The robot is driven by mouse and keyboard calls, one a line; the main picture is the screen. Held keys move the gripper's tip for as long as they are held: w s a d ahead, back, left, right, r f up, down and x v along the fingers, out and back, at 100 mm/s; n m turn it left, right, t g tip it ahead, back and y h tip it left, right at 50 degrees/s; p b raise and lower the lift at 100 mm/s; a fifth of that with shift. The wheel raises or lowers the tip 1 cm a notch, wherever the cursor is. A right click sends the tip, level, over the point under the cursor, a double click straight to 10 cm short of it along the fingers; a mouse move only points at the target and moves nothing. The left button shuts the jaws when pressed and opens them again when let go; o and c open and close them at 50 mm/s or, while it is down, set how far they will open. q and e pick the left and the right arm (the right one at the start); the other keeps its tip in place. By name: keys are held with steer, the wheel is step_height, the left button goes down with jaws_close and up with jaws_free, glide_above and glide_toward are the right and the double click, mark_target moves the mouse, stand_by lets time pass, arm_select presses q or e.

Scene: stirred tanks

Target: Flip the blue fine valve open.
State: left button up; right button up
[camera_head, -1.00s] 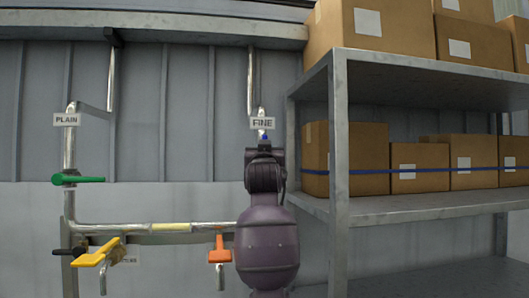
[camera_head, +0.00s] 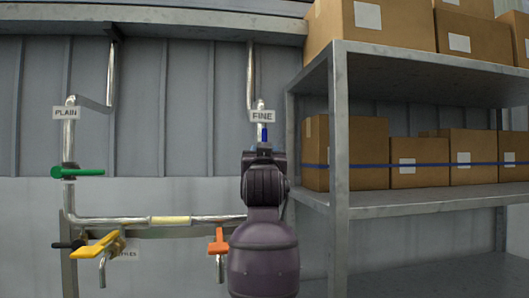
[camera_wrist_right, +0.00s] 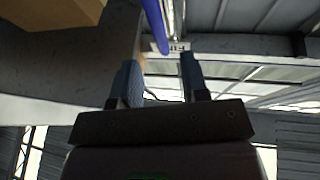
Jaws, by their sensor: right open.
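The blue fine valve's handle (camera_head: 265,133) stands upright against the pipe just below the FINE sign (camera_head: 263,116) in the head view. Its lower part is hidden behind my right wrist. In the right wrist view the blue handle (camera_wrist_right: 157,25) comes down from the top edge, and its visible end lies just beyond the gap between my fingertips. My right gripper (camera_wrist_right: 160,72) is open, with nothing between its fingers. In the head view its fingers are mostly hidden by my own wrist. My left gripper is in neither view.
A metal shelf (camera_head: 340,140) with cardboard boxes (camera_head: 358,152) stands close on the right. To the left are a green handle (camera_head: 85,172), a yellow handle (camera_head: 95,246) and an orange handle (camera_head: 218,242) on the pipework. The wall between the PLAIN and FINE pipes is clear.

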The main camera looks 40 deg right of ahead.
steer(key=v, duration=0.3)
steer(key=shift+s+a+f, duration=0.1)
steer(key=shift+s+a, duration=0.05)
steer(key=shift+s, duration=0.05)
stand_by(0.5)
